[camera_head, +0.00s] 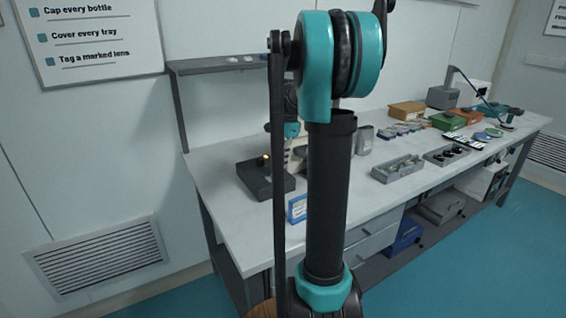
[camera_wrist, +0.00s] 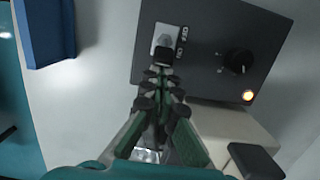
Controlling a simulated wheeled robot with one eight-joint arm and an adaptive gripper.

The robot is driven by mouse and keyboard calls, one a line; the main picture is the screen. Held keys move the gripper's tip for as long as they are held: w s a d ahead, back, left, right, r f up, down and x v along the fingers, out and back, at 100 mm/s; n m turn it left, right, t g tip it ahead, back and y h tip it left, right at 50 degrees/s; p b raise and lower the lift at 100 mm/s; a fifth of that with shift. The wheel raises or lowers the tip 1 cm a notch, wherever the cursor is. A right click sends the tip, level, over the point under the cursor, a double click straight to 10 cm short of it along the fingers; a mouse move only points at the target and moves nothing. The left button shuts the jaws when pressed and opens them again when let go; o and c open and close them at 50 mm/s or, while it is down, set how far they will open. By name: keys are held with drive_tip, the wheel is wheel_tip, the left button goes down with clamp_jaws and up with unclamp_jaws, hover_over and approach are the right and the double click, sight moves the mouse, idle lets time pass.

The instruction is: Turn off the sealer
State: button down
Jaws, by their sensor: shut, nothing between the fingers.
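The sealer's dark grey control box (camera_head: 258,182) stands near the left end of the white table in the head view. In the wrist view the box (camera_wrist: 205,70) fills the upper middle, with a rocker switch (camera_wrist: 168,40) in a pale plate, a black knob (camera_wrist: 238,61) and a lit orange lamp (camera_wrist: 248,96). A cream-coloured body (camera_wrist: 232,128) adjoins it. My gripper (camera_wrist: 161,76) is shut and empty, its tips at the lower end of the switch plate. I cannot tell whether they touch the switch; its lower part is partly hidden.
A blue object (camera_wrist: 48,32) lies left of the box in the wrist view. A small blue-and-white sign (camera_head: 297,208) stands at the table's front edge. Grey trays (camera_head: 398,168) and several boxes are further right. A raised shelf (camera_head: 215,65) runs behind the box.

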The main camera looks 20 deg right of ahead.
sight(277, 166)
drive_tip(key=shift+a+r+h, duration=0.15)
drive_tip(key=shift+a+h, duration=0.05)
drive_tip(key=shift+h, duration=0.2)
drive_tip(key=a+h, duration=0.1)
drive_tip(key=a+t+h, duration=0.1)
drive_tip(key=h, duration=0.1)
drive_tip(key=shift+s+r+h, duration=0.2)
drive_tip(key=shift+r+h, duration=0.1)
drive_tip(key=shift+r, duration=0.1)
drive_tip(key=a+h, duration=0.2)
drive_tip(key=h, duration=0.1)
drive_tip(key=shift+s+r+t, duration=0.15)
drive_tip(key=shift+t, duration=0.15)
drive_tip(key=shift+d+h, duration=0.15)
drive_tip(key=shift+h, duration=0.15)
drive_tip(key=shift+r, duration=0.15)
drive_tip(key=shift+r, duration=0.65)
